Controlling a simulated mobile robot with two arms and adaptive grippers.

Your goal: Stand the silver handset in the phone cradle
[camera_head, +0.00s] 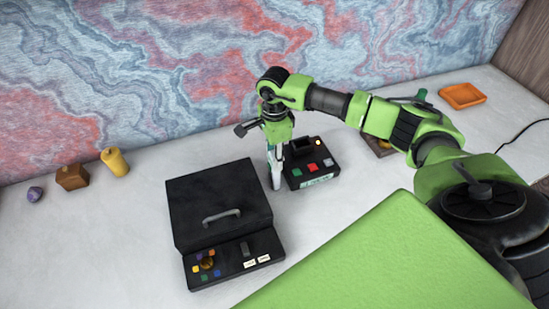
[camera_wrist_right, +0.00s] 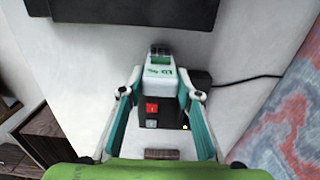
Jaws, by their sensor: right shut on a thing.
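The silver handset (camera_head: 276,175) hangs nearly upright under my right gripper (camera_head: 276,151) in the head view. In the wrist view the handset (camera_wrist_right: 161,76), pale with green marks and a dark end, sits between the fingertips of my right gripper (camera_wrist_right: 160,88), which is shut on it. The phone cradle (camera_head: 312,165) is a black box with green, red and grey buttons and a lit yellow lamp, just right of the handset in the head view. It also shows behind the handset in the wrist view (camera_wrist_right: 150,112). The gap between handset and cradle is unclear. My left gripper is out of view.
A big black case (camera_head: 220,200) with a handle and button panel stands left of the handset, close by. A yellow bottle (camera_head: 115,162), brown block (camera_head: 72,177) and purple stone (camera_head: 35,193) lie far left. An orange tray (camera_head: 462,96) lies far right.

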